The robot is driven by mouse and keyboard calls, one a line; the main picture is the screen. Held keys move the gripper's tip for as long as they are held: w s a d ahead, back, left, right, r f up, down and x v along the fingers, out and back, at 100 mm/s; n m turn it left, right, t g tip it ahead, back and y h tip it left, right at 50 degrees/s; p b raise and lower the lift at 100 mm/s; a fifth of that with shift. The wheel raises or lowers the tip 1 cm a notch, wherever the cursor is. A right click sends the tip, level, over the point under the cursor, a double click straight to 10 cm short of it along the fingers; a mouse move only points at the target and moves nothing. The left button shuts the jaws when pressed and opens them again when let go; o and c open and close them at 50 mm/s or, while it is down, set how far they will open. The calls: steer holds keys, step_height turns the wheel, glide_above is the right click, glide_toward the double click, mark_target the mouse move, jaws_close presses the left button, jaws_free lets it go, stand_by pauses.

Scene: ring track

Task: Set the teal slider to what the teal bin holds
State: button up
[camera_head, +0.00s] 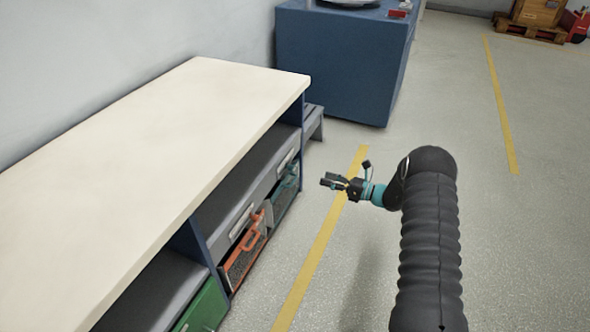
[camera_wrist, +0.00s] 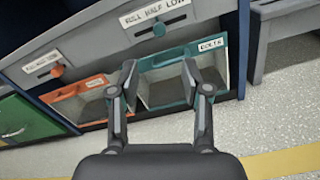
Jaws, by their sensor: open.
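In the wrist view the teal bin (camera_wrist: 152,88) sits in the low shelf with a blurred white label on its right side. Its inside looks grey, and I cannot tell how full it is. Above it the teal slider (camera_wrist: 158,30) sits near the middle of its slot, roughly under HALF on a label reading FULL HALF LOW. My gripper (camera_wrist: 158,72) is open and empty, its fingers overlapping the teal bin in the picture. In the head view my gripper (camera_head: 325,182) hangs over the floor, apart from the teal bin (camera_head: 283,200) to its left.
An orange slider (camera_wrist: 57,71) is above the orange bin. A grey step stool (camera_head: 314,118) and a blue cabinet (camera_head: 340,65) stand beyond.

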mark_target(293, 168)
steer(key=b+x, duration=0.1)
steer(key=x, duration=1.2)
steer(key=shift+a, duration=0.1)
jaws_close()
